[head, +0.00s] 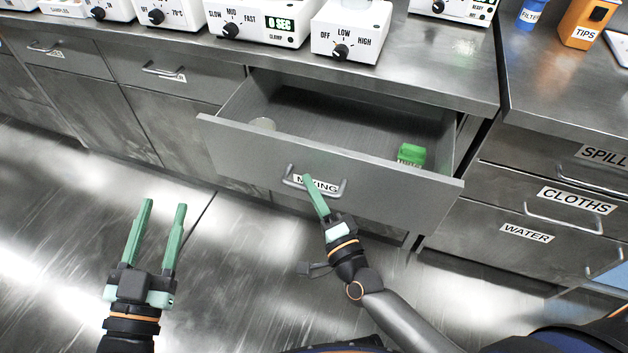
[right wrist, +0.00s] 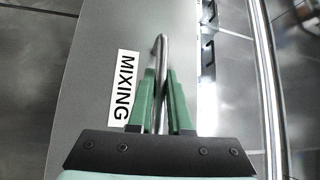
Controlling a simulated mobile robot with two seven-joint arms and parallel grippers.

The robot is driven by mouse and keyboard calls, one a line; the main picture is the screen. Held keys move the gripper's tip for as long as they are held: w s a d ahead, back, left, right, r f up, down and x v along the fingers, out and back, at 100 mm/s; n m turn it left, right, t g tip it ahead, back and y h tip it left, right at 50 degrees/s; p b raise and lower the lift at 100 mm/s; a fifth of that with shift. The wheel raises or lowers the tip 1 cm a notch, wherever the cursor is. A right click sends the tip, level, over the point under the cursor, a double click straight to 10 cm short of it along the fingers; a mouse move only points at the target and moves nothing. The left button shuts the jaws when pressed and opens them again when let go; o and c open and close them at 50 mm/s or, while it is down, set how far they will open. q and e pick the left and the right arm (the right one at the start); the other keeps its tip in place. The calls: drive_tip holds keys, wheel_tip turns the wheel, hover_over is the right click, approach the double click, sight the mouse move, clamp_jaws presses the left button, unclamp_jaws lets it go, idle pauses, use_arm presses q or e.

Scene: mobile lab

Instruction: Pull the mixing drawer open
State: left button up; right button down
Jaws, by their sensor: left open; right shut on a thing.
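The mixing drawer (head: 390,190) is a grey metal drawer standing out from the counter, with its inside showing. A white MIXING label (head: 328,187) is on its front, and the label also shows in the right wrist view (right wrist: 124,88). My right gripper (head: 309,180) is at the bar handle (head: 290,177) of this drawer. In the right wrist view its green fingers (right wrist: 161,85) are shut on the handle bar (right wrist: 160,50). My left gripper (head: 163,203) is open and empty over the floor, left of the drawer and apart from it.
Lab devices (head: 352,32) stand on the counter above. Closed drawers labelled CLOTHS (head: 577,201) and WATER (head: 526,233) are at the right. The floor (head: 60,220) at left is clear.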

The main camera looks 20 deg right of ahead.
use_arm(q)
drive_tip(key=shift+f, duration=0.1)
use_arm(e)
drive_tip(key=c, duration=0.8)
unclamp_jaws()
drive_tip(key=shift+c, duration=0.2)
use_arm(q)
drive_tip(key=shift+s, duration=0.1)
use_arm(e)
drive_tip(key=shift+s, duration=0.15)
